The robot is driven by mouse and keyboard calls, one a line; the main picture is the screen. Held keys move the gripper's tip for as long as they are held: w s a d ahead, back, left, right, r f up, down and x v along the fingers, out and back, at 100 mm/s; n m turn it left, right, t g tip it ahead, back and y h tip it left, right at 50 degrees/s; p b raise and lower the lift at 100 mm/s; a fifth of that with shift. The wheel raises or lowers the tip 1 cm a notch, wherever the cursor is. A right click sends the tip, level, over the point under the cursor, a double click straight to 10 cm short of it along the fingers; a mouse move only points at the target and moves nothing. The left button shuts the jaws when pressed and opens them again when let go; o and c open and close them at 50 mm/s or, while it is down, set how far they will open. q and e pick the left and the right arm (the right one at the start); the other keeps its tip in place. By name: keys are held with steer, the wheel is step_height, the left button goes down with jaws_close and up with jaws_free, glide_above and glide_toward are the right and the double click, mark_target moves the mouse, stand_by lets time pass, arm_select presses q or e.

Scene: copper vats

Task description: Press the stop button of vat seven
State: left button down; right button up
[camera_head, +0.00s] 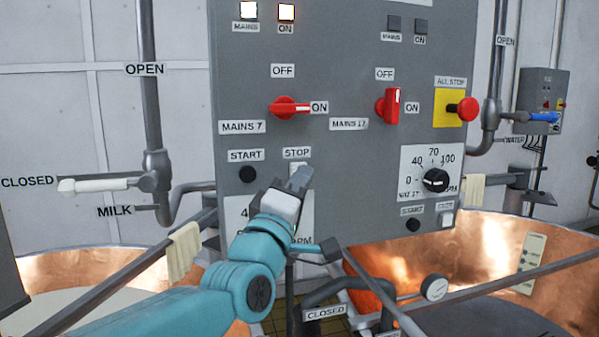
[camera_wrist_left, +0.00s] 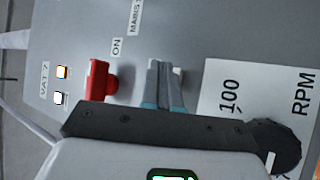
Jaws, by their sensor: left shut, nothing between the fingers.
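The grey control panel (camera_head: 340,80) fills the middle of the head view. Under the STOP label (camera_head: 297,153) in the MAINS 7 column is a pale stop button (camera_head: 296,167), partly hidden by my left gripper (camera_head: 301,178). The black start button (camera_head: 247,174) is to its left. In the left wrist view my left gripper (camera_wrist_left: 163,84) is shut and empty, its fingertips pointing at the panel. A pale edge of the stop button (camera_wrist_left: 178,70) shows beside the fingers. I cannot tell whether they touch it. My right gripper is not in view.
The red MAINS 7 switch (camera_head: 290,108) points to ON, and its lamps (camera_head: 286,12) are lit. To the right are the MAINS 17 switch (camera_head: 388,106), a red all-stop button (camera_head: 467,109) and a dial (camera_head: 435,180). Copper vats (camera_head: 490,240) and rails stand below.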

arm_select(q)
steer(key=shift+w+a, duration=0.2)
steer(key=shift+w, duration=0.35)
stand_by(0.6)
steer(key=shift+s+d+b, duration=0.3)
steer(key=shift+s+b, duration=0.55)
steer(key=shift+s, duration=0.05)
steer(key=shift+s+d+b, duration=0.25)
steer(key=shift+s+b, duration=0.1)
steer(key=shift+s, duration=0.45)
steer(key=shift+s+d+b, duration=0.3)
steer(key=shift+s+b, duration=0.1)
steer(key=shift+s, duration=0.4)
steer(key=shift+s+d+b, duration=0.25)
steer(key=shift+s+b, duration=0.1)
steer(key=shift+s, duration=0.45)
steer(key=shift+w+f, duration=0.1)
steer(key=shift+f, duration=0.05)
